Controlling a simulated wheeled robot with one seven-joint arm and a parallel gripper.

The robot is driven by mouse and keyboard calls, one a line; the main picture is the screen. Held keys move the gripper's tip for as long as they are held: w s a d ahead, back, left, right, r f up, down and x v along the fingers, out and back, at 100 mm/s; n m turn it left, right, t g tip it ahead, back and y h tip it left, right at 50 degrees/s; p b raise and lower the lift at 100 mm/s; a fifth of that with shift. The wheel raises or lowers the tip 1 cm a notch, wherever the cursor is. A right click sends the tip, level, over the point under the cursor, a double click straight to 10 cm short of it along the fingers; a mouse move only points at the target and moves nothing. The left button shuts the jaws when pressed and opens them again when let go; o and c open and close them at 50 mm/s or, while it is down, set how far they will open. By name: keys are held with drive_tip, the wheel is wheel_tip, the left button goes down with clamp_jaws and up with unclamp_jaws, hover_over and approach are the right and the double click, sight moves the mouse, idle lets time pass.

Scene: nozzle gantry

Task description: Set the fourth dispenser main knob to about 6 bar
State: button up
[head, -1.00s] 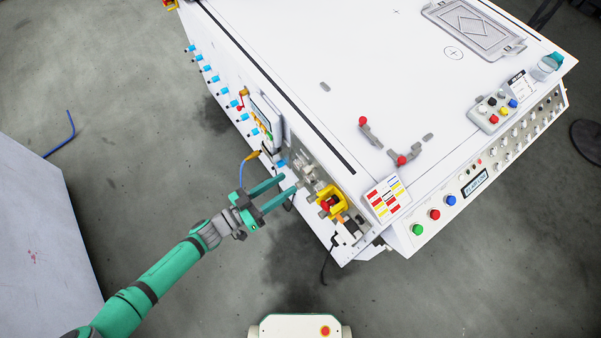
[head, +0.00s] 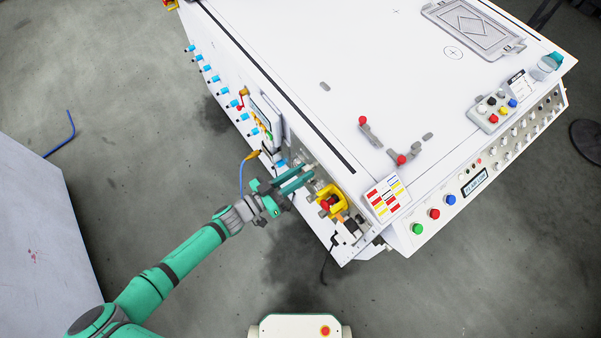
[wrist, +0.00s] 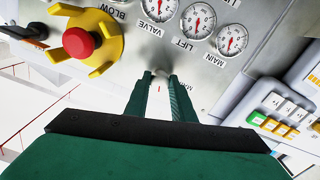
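The grey gauge panel shows upside down in the wrist view, with a row of round white gauges. The gauge labelled MAIN (wrist: 232,40) is at the right end of the row. Gauges labelled LIFT (wrist: 197,20) and VALVE (wrist: 160,5) are to its left. My gripper (wrist: 160,74) has its fingertips at the panel, below the gauges in the picture. The two fingers stand apart with a narrow gap. Something grey shows at the tips, perhaps a knob, mostly hidden. I cannot tell whether the fingers touch it. The head view shows my gripper (head: 312,172) at the machine's near corner.
A red emergency button (wrist: 78,42) in a yellow guard is left of my fingers in the wrist view. A pale control box with coloured buttons (wrist: 270,125) is at right. The white machine top (head: 330,60) lies beyond. Grey floor is open at left.

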drive_tip(key=shift+m, duration=0.4)
clamp_jaws()
drive_tip(key=m, duration=0.2)
drive_tip(key=shift+m, duration=2.5)
drive_tip(key=o, duration=1)
unclamp_jaws()
drive_tip(key=shift+c, duration=0.2)
drive_tip(key=shift+a, duration=0.1)
